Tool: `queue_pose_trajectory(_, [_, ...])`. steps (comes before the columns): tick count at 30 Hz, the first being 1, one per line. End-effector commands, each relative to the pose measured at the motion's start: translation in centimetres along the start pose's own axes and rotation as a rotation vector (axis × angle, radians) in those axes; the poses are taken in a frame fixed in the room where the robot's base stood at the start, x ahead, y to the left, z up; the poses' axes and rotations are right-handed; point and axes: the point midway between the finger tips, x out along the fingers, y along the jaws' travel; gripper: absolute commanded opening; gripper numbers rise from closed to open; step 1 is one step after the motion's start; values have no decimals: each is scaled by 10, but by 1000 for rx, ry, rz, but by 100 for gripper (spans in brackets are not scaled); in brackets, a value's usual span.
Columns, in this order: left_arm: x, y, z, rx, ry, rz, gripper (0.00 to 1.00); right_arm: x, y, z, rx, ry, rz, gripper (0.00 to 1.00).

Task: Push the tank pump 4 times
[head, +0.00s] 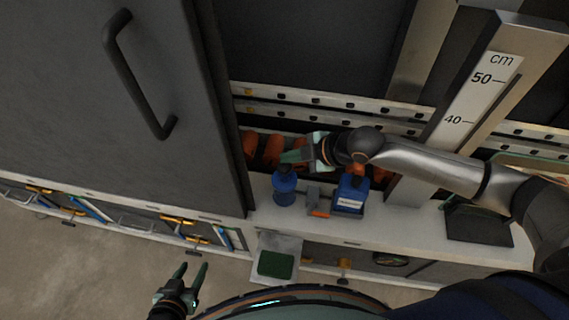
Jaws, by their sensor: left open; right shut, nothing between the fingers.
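A small round blue container (284,191), which looks like the tank pump, stands on the white counter in the head view. My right gripper (290,157) is shut and empty, with its fingertips just over the container's top. The top is partly hidden, and I cannot tell whether the fingertips touch it. My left gripper (190,273) is open and empty, low over the floor in front of the counter.
A blue bottle (350,197) with a white label and orange top stands to the right. A small grey and orange item (318,203) lies between. A large dark door (90,110) with a handle (138,75) fills the left. A green pad (275,265) sits in front.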

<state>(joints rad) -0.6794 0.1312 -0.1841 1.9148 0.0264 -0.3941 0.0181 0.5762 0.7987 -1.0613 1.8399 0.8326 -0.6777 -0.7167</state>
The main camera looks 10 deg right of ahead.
Motion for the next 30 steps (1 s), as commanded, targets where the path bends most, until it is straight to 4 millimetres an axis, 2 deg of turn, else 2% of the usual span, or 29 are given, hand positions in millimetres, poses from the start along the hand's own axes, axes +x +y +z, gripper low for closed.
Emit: queue_pose_trajectory(30, [1, 0, 1, 0, 0, 0, 50, 7, -5, 5, 0, 0, 0, 0])
